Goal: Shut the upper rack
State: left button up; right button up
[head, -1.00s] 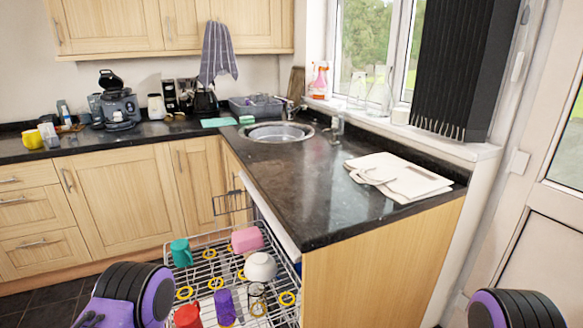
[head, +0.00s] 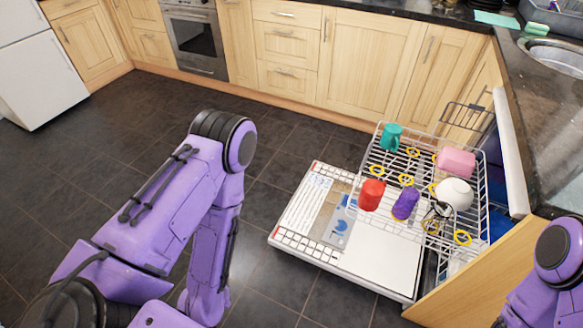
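The upper rack (head: 465,228) is a white wire dishwasher rack, pulled out to the left from under the counter. It holds a teal mug (head: 391,137), a pink cup (head: 456,161), a red cup (head: 371,194), a purple cup (head: 406,203) and a white bowl (head: 454,193). Several yellow rings show among its wires. Below it the dishwasher door (head: 372,250) lies folded down. My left arm is left of the rack and apart from it. My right arm is at the lower right edge. Neither gripper is in view.
A wooden end panel (head: 490,275) and the dark counter (head: 545,120) border the dishwasher on the right. Wooden cabinets (head: 368,62) and an oven (head: 196,40) line the back. A white appliance (head: 38,70) stands far left. The dark tiled floor (head: 110,150) is clear at left.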

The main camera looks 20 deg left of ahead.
aim_at(420, 187)
jog(key=u, duration=0.8)
jog(key=i, duration=0.65)
jog(key=z, duration=2.65)
jog(key=k, duration=0.85)
jog(key=u, duration=1.2)
jog(key=i, duration=1)
jog(key=z, duration=0.15)
